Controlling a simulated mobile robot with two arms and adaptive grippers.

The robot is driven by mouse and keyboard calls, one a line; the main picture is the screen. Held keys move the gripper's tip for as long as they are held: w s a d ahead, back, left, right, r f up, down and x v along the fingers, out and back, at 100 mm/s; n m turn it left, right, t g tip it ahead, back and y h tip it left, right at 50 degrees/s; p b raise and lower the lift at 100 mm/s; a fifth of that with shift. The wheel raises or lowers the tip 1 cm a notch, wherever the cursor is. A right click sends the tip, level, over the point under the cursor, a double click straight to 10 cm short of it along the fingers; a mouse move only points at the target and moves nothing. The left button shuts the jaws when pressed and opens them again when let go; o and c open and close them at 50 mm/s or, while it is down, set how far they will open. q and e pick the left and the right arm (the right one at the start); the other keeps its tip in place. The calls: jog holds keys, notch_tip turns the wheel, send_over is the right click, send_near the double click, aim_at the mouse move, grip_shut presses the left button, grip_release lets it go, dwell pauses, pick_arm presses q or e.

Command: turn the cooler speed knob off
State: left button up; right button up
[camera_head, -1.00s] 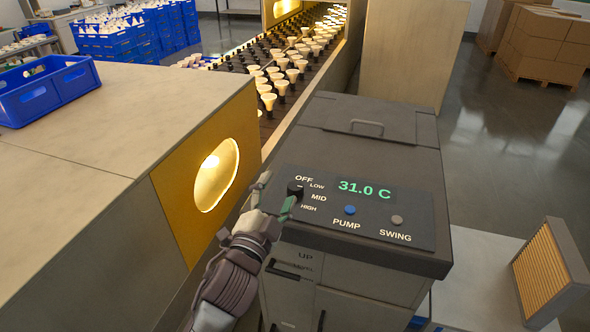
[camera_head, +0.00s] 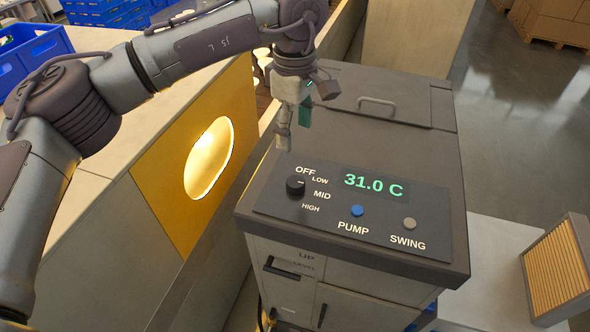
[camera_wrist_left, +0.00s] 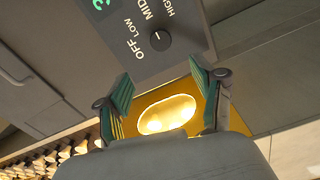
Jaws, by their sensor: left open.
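The cooler speed knob (camera_head: 295,186) is a black round dial on the cooler's dark control panel (camera_head: 330,219), with OFF, LOW, MID and HIGH around it. Its short white mark seems to point toward LOW, not OFF. The knob also shows in the left wrist view (camera_wrist_left: 160,39). My left gripper (camera_head: 294,122) is open and empty, above and behind the knob, clear of it. In the left wrist view its green-padded fingers (camera_wrist_left: 160,70) are spread apart, with the knob beyond their tips. My right gripper is not in view.
The panel has a green 31.0 C display (camera_head: 373,185), a blue PUMP button (camera_head: 357,211) and a grey SWING button (camera_head: 409,223). The cooler lid has a handle (camera_head: 377,103). A yellow panel with a lit window (camera_head: 209,158) stands left. A slatted frame (camera_head: 556,268) is at the right.

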aim_at(295, 181)
pick_arm(q)
jog(key=f+p, duration=0.2)
jog(key=f, duration=0.4)
jog(key=f+p, duration=0.3)
jog(key=f, duration=0.3)
jog(key=shift+s+f, duration=0.2)
jog(key=shift+f, duration=0.5)
jog(key=shift+c, duration=0.3)
jog(key=shift+d, duration=0.1)
jog(key=c, duration=1.1)
